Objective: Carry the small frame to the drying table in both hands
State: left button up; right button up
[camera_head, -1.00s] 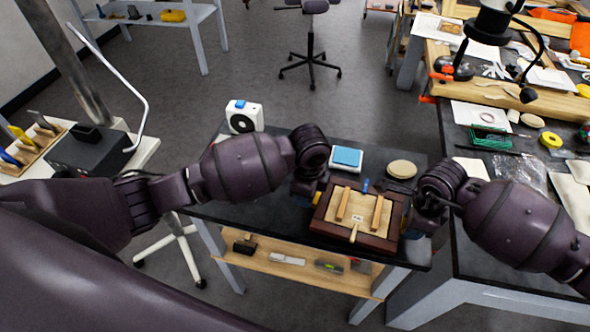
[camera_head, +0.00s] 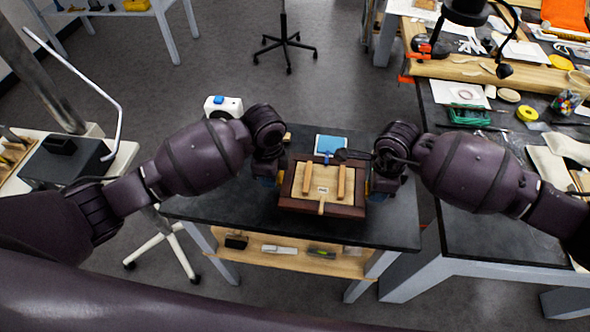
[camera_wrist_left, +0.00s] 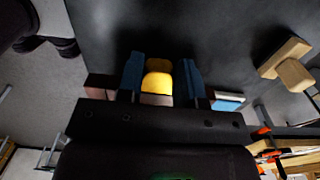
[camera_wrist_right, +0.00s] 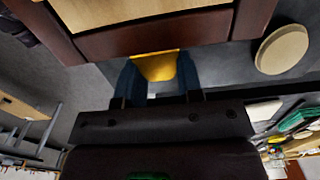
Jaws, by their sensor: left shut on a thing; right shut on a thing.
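The small frame (camera_head: 288,200) is dark reddish brown. Its pale wooden back (camera_head: 322,178) faces up, with two wooden bars and a small label. It is over the dark-topped table; I cannot tell its clearance. My left gripper (camera_head: 273,183) is shut at its left side; in the left wrist view blue fingers hold a yellow piece (camera_wrist_left: 158,80). My right gripper (camera_head: 371,186) is shut at its right side; in the right wrist view the fingers hold another yellow piece (camera_wrist_right: 155,66) against the frame's side (camera_wrist_right: 150,38). Which table is the drying table is unclear.
The dark-topped table (camera_head: 225,208) has a lower wooden shelf (camera_head: 285,258). A round pale disc (camera_wrist_right: 282,48) lies near the frame. A cluttered workbench (camera_head: 480,225) stands right; a stool (camera_head: 285,42) stands behind.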

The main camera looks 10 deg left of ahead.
aim_at(272, 190)
pick_arm(q)
jog(key=shift+f, duration=0.2)
pick_arm(e)
jog(key=shift+f, duration=0.15)
